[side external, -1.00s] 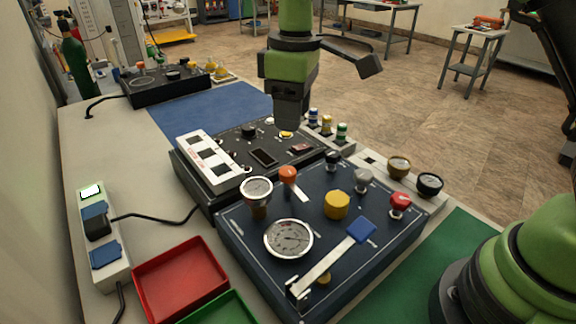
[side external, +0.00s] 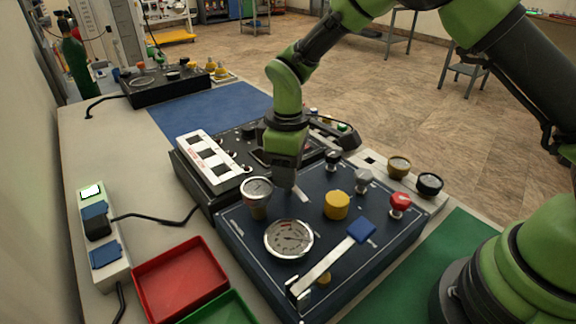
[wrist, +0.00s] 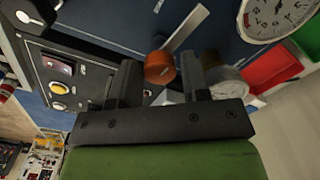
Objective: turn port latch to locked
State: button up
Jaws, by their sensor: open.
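My gripper (side external: 283,180) is low over the back-left of the dark blue panel (side external: 330,195), beside the small gauge. In the wrist view my gripper (wrist: 162,80) is open, with the orange knob (wrist: 159,67) of a short metal lever (wrist: 187,28) showing between its fingers. I cannot tell whether a finger touches it. In the side view the gripper hides the orange knob, while part of its lever (side external: 301,194) shows. A longer metal lever (side external: 325,267) with a blue end lies across the panel's front. No label shows which lever is the port latch.
A small gauge (side external: 257,188) stands close left of my gripper, and a large gauge (side external: 289,239) lies in front. A yellow knob (side external: 337,205) and a red knob (side external: 400,203) stand to the right. A red tray (side external: 180,281) sits at front left.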

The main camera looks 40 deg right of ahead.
jog(key=c, duration=0.6)
jog(key=shift+c, duration=0.2)
jog(key=shift+m, duration=0.3)
jog(key=m, duration=0.3)
jog(key=shift+m, duration=0.3)
jog(key=m, duration=0.3)
jog(key=shift+m, duration=0.3)
jog(key=m, duration=0.3)
jog(key=shift+m, duration=2)
